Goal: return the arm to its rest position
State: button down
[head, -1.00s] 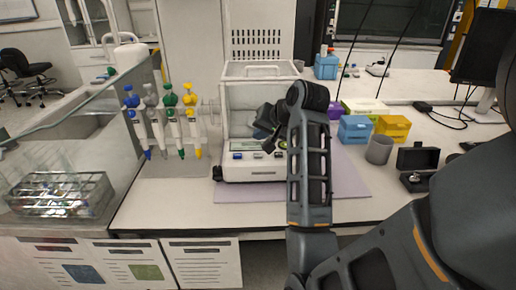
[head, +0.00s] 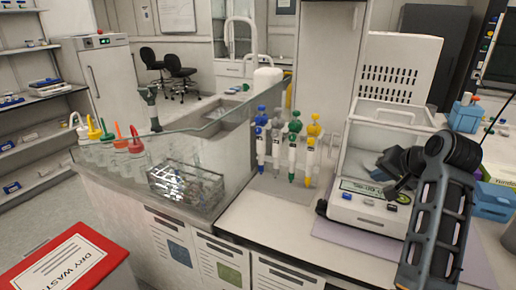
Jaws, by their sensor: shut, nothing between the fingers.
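My arm rises at the right of the head view, with its dark forearm upright and bent at the wrist. My gripper (head: 397,190) points left and down from it, in front of the white balance (head: 340,212) with clear draft-shield walls. It is shut and I see nothing in it. From this view I cannot tell whether it is inside the shield or touching the balance. My wrist and forearm hide part of the balance's right side.
The balance stands on a pale purple mat (head: 335,240). A rack of colourful pipettes (head: 290,150) is to its left, then a glass-walled sink and a wire tube rack (head: 187,184). Blue boxes (head: 492,200) are right of my arm. A red dry-waste bin (head: 35,270) stands at lower left.

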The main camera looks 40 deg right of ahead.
jog(key=shift+f, duration=0.1)
jog(key=shift+s+a+f, duration=0.1)
jog(key=shift+a+f, duration=0.05)
jog(key=shift+f, duration=0.15)
jog(key=s+a+f+n+t, duration=0.25)
jog(key=a+f+n, duration=0.2)
jog(key=a, duration=0.45)
jog(key=s+a+f+n+t, duration=0.1)
jog(key=s+a+f+n, duration=0.4)
jog(key=a, duration=0.5)
jog(key=s+a+r+n+t+y, duration=0.1)
jog(key=s+a+r+n+y, duration=0.1)
jog(key=s+a, duration=0.4)
jog(key=s+a+r+n+t+y, duration=0.2)
jog(key=s+a+r+n, duration=0.2)
jog(key=a, duration=0.9)
jog(key=s, duration=0.3)
jog(key=shift+s+a+r+y, duration=0.25)
jog(key=shift+s+a+y, duration=0.05)
jog(key=shift+a+y, duration=0.1)
jog(key=shift+t, duration=0.25)
